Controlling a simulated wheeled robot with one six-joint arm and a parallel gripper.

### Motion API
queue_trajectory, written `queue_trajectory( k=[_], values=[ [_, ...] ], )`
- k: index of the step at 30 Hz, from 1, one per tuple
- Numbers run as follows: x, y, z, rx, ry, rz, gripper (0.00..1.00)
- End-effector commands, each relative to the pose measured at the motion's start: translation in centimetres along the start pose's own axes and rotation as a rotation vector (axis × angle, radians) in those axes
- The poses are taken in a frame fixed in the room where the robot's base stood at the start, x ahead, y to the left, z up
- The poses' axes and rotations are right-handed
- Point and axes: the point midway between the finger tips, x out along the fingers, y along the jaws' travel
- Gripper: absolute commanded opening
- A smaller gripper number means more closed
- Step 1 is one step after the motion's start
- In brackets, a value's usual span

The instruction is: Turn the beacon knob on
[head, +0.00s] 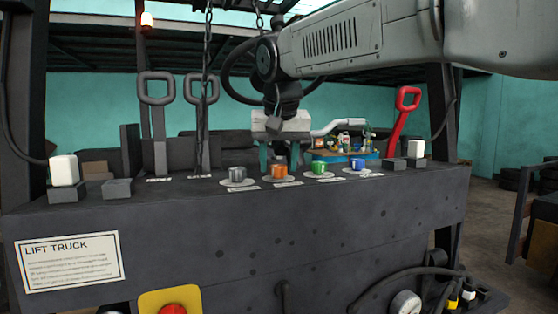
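Four... several knobs stand in a row on top of the dark panel (240,215), each on a pale round plate. They are a grey knob (237,173), an orange knob (280,173), a green knob (319,169) and a blue knob (358,164). Small labels lie in front of them, too small to read, so I cannot tell which is the beacon knob. My gripper (279,160) points down with its teal fingers apart, over or just behind the orange knob. It is open; contact with the knob cannot be made out.
Two grey lever handles (156,88) stand at the left and a red lever (403,110) at the right. A chain (207,60) hangs near the grey levers. White blocks (64,170) sit at the panel ends. A lit lamp (147,20) hangs upper left.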

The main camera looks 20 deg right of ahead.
Motion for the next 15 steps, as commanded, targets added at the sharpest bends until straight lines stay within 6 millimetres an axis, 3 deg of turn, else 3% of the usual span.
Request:
queue_trajectory(
  k=[10, 15],
  values=[
    [-0.2, 0.0, 0.0, -0.001, -0.001, 0.000, 0.56],
    [-2.3, 0.0, 0.0, -0.001, 0.001, -0.001, 0.56]
  ],
)
